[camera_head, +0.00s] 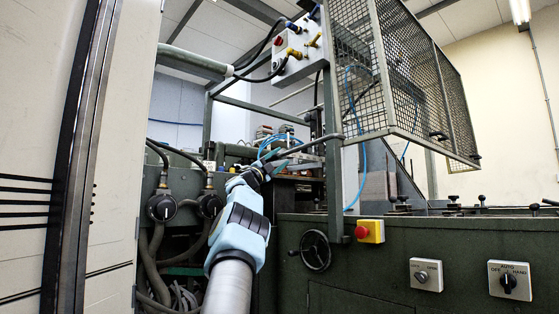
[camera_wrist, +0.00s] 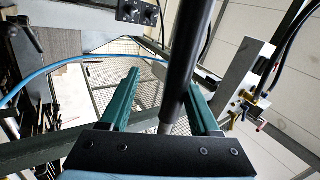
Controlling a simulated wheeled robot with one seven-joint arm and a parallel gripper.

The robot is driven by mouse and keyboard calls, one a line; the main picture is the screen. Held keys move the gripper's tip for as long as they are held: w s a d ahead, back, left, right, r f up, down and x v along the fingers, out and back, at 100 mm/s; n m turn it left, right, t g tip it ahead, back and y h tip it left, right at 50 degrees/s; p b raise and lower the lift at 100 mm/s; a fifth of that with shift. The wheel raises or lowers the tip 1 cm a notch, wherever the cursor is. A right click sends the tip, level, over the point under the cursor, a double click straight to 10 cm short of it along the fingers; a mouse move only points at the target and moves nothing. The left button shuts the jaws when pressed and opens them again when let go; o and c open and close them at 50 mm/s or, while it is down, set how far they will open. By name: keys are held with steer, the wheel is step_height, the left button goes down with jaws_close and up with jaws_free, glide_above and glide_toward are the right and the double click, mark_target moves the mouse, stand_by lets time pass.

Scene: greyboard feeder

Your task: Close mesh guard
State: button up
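The mesh guard (camera_head: 425,85), a wire-mesh cage in a grey metal frame, is raised over the machine bed at the upper right of the head view. Its lower edge stands well above the bed. Mesh also shows between the fingers in the wrist view (camera_wrist: 148,97). My gripper (camera_head: 277,168) is left of the guard, by the left end of a dark bar (camera_head: 312,147) that reaches to the upright post. In the wrist view my green fingers (camera_wrist: 163,78) are apart. A dark rod (camera_wrist: 189,45) runs between them, nearer the right finger; contact cannot be told.
The green machine (camera_head: 390,262) carries a handwheel (camera_head: 315,250), a yellow box with a red button (camera_head: 369,231) and two rotary switches (camera_head: 425,274). A control box with hoses (camera_head: 298,52) hangs above my gripper. A pale panel (camera_head: 110,150) stands close at left.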

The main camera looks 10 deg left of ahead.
steer(key=shift+f, duration=0.15)
steer(key=b+v, duration=0.4)
steer(key=v, duration=0.6)
steer(key=shift+s+a, duration=0.25)
